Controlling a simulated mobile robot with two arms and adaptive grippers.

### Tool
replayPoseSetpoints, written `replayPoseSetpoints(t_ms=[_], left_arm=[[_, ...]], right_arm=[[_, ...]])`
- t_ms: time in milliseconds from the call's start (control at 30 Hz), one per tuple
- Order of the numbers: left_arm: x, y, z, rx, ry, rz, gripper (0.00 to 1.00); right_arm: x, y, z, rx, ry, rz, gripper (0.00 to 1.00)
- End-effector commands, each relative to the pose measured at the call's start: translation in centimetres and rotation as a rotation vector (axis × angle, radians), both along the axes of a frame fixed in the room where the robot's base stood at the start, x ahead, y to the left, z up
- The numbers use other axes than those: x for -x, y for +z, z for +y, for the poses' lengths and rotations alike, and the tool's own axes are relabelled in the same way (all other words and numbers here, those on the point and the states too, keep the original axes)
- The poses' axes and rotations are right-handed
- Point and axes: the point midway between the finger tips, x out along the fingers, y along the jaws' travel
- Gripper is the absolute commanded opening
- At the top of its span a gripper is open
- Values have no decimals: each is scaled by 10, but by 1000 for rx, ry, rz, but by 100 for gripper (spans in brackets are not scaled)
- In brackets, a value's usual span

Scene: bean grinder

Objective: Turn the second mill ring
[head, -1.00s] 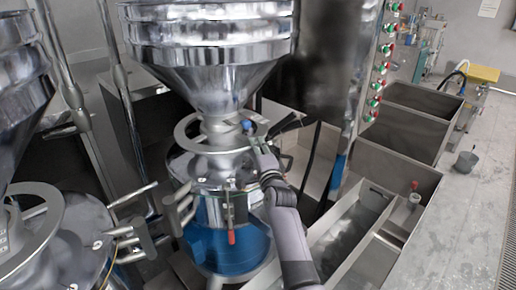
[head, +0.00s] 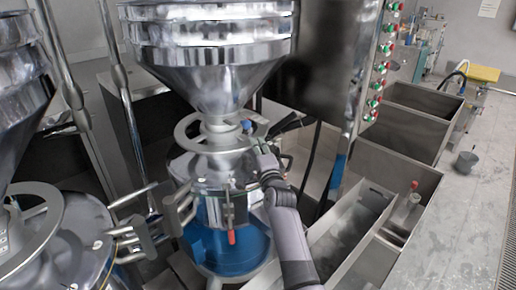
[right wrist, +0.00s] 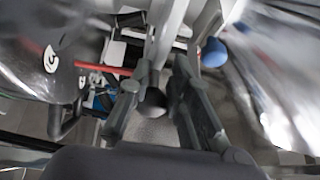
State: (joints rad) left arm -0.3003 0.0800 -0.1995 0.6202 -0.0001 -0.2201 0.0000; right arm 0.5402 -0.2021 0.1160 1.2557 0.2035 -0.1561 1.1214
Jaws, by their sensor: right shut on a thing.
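The second mill's ring (head: 190,122) is a flat silver ring with spokes around the neck below a shiny steel hopper (head: 210,60). It lies above the round mill body with its blue base (head: 225,250). My right gripper (head: 260,146) is at the ring's right edge and shut on its rim. My grey right arm comes up from the lower right. In the right wrist view the fingers (right wrist: 160,75) close around a grey metal part, blurred and partly hidden. A blue knob (right wrist: 214,53) sits to the right of the fingers. My left gripper is not in view.
Another mill with its own ring (head: 30,225) stands at the left. Grey clamp bars (head: 150,225) stick out between the mills. A red-tipped lever (head: 231,237) hangs at the mill's front. Metal bins (head: 410,140) and a post with several buttons (head: 375,90) stand to the right.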

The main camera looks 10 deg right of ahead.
Motion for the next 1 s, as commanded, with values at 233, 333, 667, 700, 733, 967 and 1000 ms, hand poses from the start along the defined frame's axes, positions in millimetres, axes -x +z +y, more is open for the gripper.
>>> replayPoseSetpoints(t_ms=[233,333,667,700,733,967,1000], left_arm=[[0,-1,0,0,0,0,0],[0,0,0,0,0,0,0],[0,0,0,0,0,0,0],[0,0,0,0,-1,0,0],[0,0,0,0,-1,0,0],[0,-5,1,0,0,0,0],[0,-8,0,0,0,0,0]], right_arm=[[1,-11,2,-6,5,20,24],[1,-9,2,-4,5,18,31],[0,-4,1,-2,2,8,44],[0,-4,1,-2,2,7,44],[0,-4,1,-2,2,7,44],[0,-4,-2,3,21,3,44],[1,-5,-2,5,33,2,44]])
